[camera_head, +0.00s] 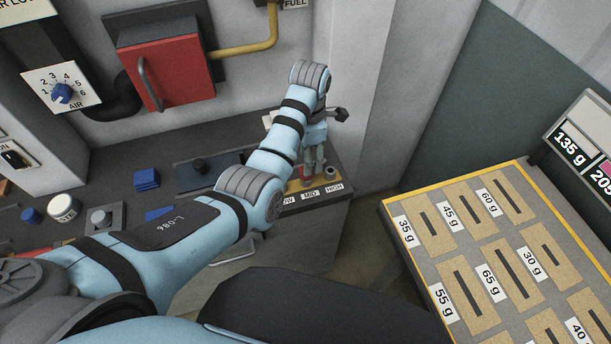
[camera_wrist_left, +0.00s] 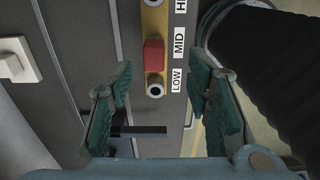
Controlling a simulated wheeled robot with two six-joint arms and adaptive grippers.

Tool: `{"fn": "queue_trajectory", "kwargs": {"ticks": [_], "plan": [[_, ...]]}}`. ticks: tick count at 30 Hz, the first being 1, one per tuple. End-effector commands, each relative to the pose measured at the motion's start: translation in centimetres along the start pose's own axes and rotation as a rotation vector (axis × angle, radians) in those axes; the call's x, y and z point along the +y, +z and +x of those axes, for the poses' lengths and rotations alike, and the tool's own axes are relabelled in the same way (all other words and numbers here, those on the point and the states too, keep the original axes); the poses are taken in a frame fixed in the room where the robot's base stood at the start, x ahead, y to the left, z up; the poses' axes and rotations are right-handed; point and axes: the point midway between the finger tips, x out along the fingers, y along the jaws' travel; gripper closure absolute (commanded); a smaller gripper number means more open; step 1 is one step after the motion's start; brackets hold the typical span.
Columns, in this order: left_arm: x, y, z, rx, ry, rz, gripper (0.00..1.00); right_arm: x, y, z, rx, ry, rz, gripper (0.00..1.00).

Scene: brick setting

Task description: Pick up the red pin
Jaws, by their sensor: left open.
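The red pin (camera_wrist_left: 153,56) stands in a yellow strip (camera_wrist_left: 153,22) in the left wrist view, beside the MID label. A round hole (camera_wrist_left: 154,90) in the strip is empty beside the LOW label. My left gripper (camera_wrist_left: 158,82) is open, with its green-padded fingers on either side of the strip and nothing between them. The pin appears apart from both fingers. My right gripper is not in view.
A red box (camera_head: 180,72) with a handle hangs on the back wall beside a yellow pipe (camera_head: 245,50). A grey bench (camera_head: 120,165) holds blue blocks (camera_head: 146,179) and a white round item (camera_head: 63,207). A slotted board (camera_head: 470,250) with weight labels stands at right.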

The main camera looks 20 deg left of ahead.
Motion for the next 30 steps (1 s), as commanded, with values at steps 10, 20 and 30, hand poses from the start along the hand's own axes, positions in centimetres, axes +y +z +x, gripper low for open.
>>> {"fn": "queue_trajectory", "kwargs": {"ticks": [10,20,30], "plan": [[0.7,-0.6,5.7,0.001,-0.001,0.001,0.55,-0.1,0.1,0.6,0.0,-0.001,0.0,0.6],[0.7,-0.5,6.4,-0.001,0.002,0.0,0.63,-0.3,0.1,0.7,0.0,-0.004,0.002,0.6],[0.7,-0.5,6.4,-0.001,0.002,0.001,1.0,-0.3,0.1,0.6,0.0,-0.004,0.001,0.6]]}}
